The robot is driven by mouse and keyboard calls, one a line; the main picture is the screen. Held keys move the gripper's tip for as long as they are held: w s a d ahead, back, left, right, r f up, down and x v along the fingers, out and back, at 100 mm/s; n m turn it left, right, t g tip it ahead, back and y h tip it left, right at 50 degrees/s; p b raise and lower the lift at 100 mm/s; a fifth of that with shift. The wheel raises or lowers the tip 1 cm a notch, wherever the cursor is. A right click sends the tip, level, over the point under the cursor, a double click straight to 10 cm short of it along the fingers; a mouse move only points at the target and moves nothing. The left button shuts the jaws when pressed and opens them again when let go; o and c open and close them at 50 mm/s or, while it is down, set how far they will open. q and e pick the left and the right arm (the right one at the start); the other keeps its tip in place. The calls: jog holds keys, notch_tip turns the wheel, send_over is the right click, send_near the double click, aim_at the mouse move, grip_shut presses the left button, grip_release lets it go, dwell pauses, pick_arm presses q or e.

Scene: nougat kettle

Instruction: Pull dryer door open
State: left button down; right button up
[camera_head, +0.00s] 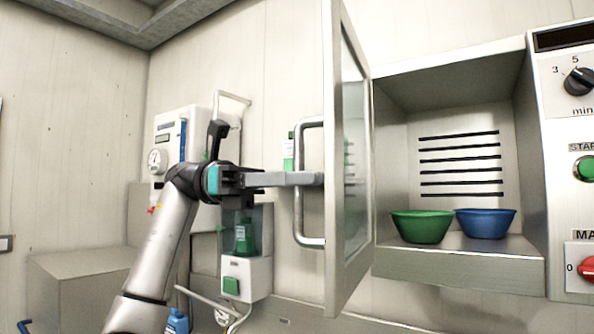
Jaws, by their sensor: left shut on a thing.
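The dryer door (333,215) stands swung wide open at the left side of the dryer (460,265), nearly edge-on to me, with a glass pane in its frame. Its silver U-shaped handle (299,222) is on the outer face. My left gripper (310,179) comes in from the left and is shut on the upright bar of the handle, around its middle. The fingers hide that part of the bar. My right gripper is not in view.
A green bowl (422,226) and a blue bowl (485,223) stand inside the open chamber. A control panel (570,160) with knobs is at the right. Wall devices (178,140) and a dispenser (247,270) are behind my left arm. A grey cabinet (80,285) stands lower left.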

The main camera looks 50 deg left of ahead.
pick_arm(q)
jog(key=shift+a, duration=0.2)
jog(key=shift+s+a, duration=0.1)
jog(key=shift+f, duration=0.1)
jog(key=c, duration=0.8)
grip_release()
jog(key=shift+c, duration=0.2)
jog(key=p+v, duration=0.8)
jog(key=v, duration=0.7)
